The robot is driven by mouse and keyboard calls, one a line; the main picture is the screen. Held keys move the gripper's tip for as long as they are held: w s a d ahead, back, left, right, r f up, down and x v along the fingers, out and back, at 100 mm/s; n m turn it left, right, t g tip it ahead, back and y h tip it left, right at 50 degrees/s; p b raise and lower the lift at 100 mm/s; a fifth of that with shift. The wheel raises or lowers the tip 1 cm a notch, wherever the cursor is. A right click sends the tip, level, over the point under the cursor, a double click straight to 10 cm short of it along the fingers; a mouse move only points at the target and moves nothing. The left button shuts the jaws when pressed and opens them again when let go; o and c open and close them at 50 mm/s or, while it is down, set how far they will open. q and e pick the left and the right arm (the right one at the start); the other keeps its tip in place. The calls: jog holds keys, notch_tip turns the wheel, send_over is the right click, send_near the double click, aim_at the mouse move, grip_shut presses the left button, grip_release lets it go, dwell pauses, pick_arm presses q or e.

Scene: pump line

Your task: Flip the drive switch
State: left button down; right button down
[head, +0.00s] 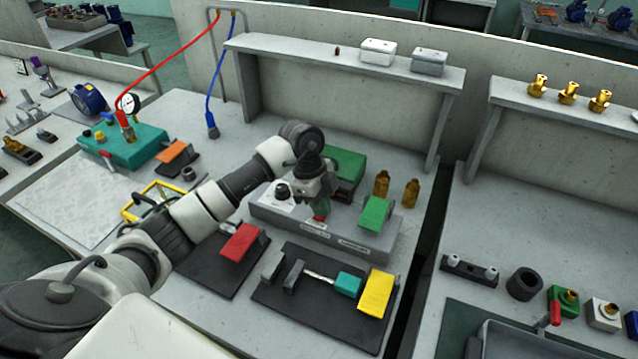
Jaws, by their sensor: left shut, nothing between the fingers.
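A long grey control box (345,238) with small white labels on its front stands on the middle bench. My left gripper (321,200) is shut and points down over the top of this box. A small red part (320,209) shows right at its fingertips; I cannot tell whether they touch it, or whether it is the drive switch. A white plate with a dark knob (281,193) is on the box left of the gripper. A green block (375,212) sits at the box's right end. My wrist hides part of the box top. My right gripper is not in view.
A green machine part (345,165) and two brass bottles (411,192) stand behind the box. In front are black plates with a red block (240,243) and a yellow block (376,292). A shelf (300,50) rises behind. A teal unit (125,145) with hoses is left.

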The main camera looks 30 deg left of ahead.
pick_arm(q)
jog(key=shift+s+f, duration=0.1)
jog(key=shift+f, duration=0.6)
